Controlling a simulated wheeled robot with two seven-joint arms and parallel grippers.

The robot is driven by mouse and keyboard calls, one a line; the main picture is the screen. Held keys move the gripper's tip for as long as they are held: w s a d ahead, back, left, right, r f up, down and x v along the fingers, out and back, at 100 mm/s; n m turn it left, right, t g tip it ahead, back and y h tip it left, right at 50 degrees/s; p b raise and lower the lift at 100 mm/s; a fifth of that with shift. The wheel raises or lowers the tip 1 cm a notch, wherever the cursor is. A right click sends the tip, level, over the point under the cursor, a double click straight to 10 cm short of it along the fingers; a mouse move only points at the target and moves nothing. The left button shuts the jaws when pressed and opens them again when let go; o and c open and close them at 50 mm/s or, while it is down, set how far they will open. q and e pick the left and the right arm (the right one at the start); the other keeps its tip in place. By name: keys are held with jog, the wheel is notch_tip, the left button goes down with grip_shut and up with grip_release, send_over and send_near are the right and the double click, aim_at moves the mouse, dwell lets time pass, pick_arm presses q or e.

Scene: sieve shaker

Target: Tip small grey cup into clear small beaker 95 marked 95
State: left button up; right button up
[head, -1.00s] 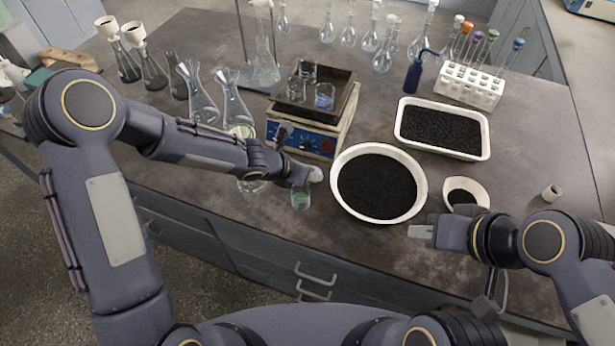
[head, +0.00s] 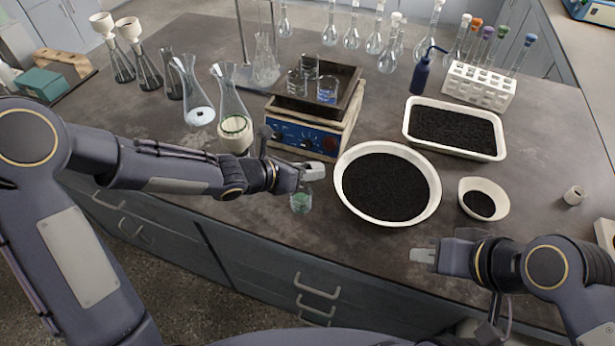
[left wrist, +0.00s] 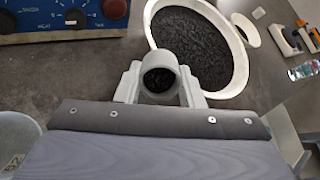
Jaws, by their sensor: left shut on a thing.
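The small grey cup (left wrist: 158,62) shows in the left wrist view between the fingers of my left gripper (left wrist: 160,92). Its mouth faces the camera and black grains show inside. In the head view my left gripper (head: 316,171) is in front of the hot plate, left of the round dish; the cup is hard to make out there. A small clear beaker (head: 301,202) with a green patch is just below the gripper. A clear marked vessel (left wrist: 17,138) is at the left edge of the wrist view. My right gripper (head: 424,256) holds nothing visible near the front edge.
A round white dish (head: 436,205) of black grains stands right of my left gripper. A smaller bowl (head: 500,194), a white tray (head: 500,153), and a hot plate (head: 310,137) bearing small beakers are nearby. Tall flasks (head: 234,103) stand behind my left arm.

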pick_arm(q)
jog(key=shift+s+a+f+t+h+b, duration=0.1)
jog(key=shift+f+t+h+b, duration=0.3)
jog(key=shift+b, duration=1.7)
jog(key=shift+a+f+t+h+b, duration=0.1)
jog(key=shift+t+h+b, duration=0.5)
jog(key=shift+b, duration=1.45)
jog(key=h+b, duration=0.1)
jog(key=b, duration=0.5)
jog(key=t+h+b, duration=0.1)
jog(key=h+b, duration=0.1)
jog(key=b, duration=0.4)
jog(key=shift+s+a+f, duration=0.1)
jog(key=shift+a+f, duration=0.1)
jog(key=shift+f, duration=0.1)
jog(key=shift+s+a+r+t+h+b, duration=0.1)
jog(key=shift+t+h+b, duration=0.55)
jog(key=shift+b, duration=2.8)
jog(key=shift+s+a+r+t+h+b, duration=0.1)
jog(key=shift+t+h+b, duration=0.55)
jog(key=shift+b, duration=2.8)
